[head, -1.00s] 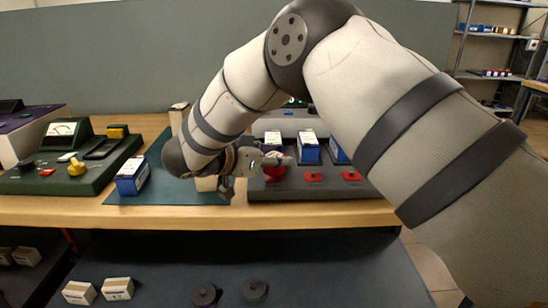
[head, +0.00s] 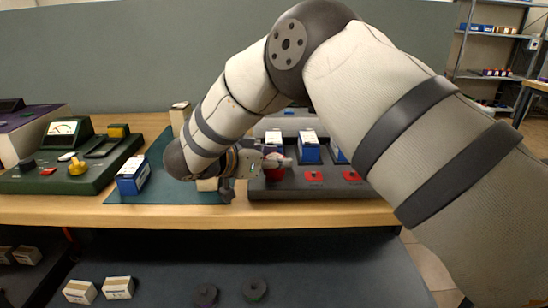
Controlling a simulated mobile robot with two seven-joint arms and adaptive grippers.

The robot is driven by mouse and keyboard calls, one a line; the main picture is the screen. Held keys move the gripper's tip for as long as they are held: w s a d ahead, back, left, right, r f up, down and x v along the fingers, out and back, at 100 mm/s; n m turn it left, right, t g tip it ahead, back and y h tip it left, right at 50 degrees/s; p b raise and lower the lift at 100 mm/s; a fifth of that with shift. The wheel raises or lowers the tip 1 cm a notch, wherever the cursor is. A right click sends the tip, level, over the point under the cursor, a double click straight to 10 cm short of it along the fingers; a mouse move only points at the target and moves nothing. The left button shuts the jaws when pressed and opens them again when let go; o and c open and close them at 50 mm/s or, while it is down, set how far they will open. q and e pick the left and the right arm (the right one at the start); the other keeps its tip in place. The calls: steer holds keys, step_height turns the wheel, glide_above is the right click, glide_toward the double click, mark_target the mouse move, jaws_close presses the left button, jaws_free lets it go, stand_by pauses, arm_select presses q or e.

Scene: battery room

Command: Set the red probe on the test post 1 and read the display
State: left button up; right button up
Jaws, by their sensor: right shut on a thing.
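My right gripper (head: 262,166) reaches in over the bench and is shut at the left front of the dark grey test station (head: 332,189). A red thing (head: 275,174) shows at its fingertips, mostly hidden by the fingers; it looks like the red probe. Whether it touches a post under it cannot be told. Blue-and-white batteries (head: 309,152) stand in a row on the station, with small red pads (head: 313,176) in front of two of them. My right arm hides most of the station's back, and no display there can be read. My left gripper is out of view.
A green meter unit (head: 105,166) with a yellow knob (head: 77,167) stands at the left. A blue battery (head: 132,175) stands on a teal mat (head: 160,196). Small boxes (head: 118,288) and dark discs (head: 254,289) lie on the lower shelf.

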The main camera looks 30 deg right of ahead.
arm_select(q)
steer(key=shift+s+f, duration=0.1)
arm_select(e)
steer(key=shift+f, duration=0.45)
steer(key=o, duration=0.9)
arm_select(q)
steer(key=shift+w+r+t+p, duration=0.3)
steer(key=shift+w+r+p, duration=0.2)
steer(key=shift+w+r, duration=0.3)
arm_select(e)
steer(key=v, duration=1.1)
steer(key=shift+s+r, duration=0.1)
